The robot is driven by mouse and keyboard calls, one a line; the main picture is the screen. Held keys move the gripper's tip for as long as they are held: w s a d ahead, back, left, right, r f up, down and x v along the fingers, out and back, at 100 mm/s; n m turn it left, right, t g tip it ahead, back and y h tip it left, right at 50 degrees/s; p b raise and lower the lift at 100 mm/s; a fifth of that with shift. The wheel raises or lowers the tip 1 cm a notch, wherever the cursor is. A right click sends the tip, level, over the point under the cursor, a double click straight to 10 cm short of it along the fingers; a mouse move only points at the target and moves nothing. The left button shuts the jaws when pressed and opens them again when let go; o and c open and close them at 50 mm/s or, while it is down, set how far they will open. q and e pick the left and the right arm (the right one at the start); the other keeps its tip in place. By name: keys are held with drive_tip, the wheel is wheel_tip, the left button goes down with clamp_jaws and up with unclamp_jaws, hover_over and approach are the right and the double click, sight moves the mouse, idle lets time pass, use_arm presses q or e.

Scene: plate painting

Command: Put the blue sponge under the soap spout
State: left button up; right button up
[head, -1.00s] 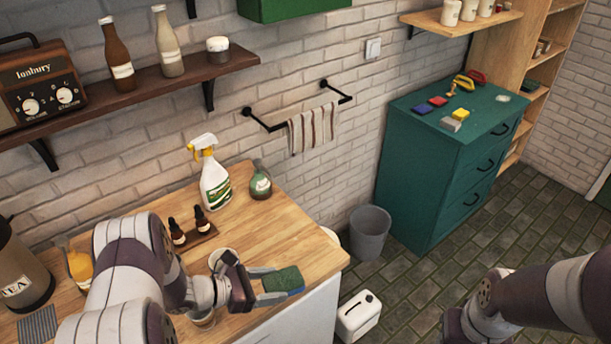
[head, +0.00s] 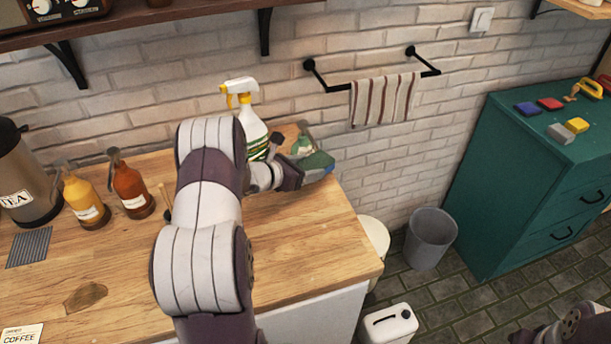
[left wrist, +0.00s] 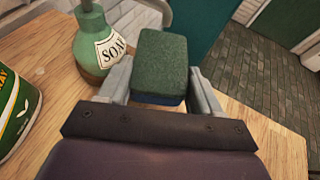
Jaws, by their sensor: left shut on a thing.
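My left gripper (head: 307,170) is shut on the blue sponge (head: 319,161), with a finger on either side of it. The sponge has a green top and a thin blue lower layer; it fills the middle of the left wrist view (left wrist: 160,65). The green soap bottle (head: 302,146) stands at the back of the wooden counter, partly hidden behind my gripper. In the left wrist view the bottle (left wrist: 90,50) is just left of the sponge; its spout is cut off at the top. I cannot tell whether the sponge touches the counter. My right gripper is out of view.
A spray bottle (head: 251,122) stands left of the soap bottle. Amber (head: 130,188) and yellow (head: 86,202) pump bottles and a tea urn (head: 27,180) stand further left. The counter (head: 310,235) is clear at the front right, and its right edge is near.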

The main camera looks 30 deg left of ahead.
sight(304, 187)
use_arm(q)
drive_tip(key=shift+w+a+f, duration=0.1)
drive_tip(key=shift+a+f, duration=0.15)
drive_tip(key=shift+f, duration=0.1)
drive_tip(key=f, duration=0.1)
drive_tip(key=f+p, duration=0.1)
drive_tip(key=shift+s+f, duration=0.25)
drive_tip(key=shift+f, duration=0.1)
drive_tip(key=shift+w+a+f, duration=0.1)
drive_tip(key=shift+w+f, duration=0.05)
drive_tip(key=shift+f, duration=0.3)
drive_tip(key=shift+f+b, duration=0.15)
drive_tip(key=shift+b, duration=0.2)
drive_tip(key=o, duration=1)
drive_tip(key=shift+o, duration=0.5)
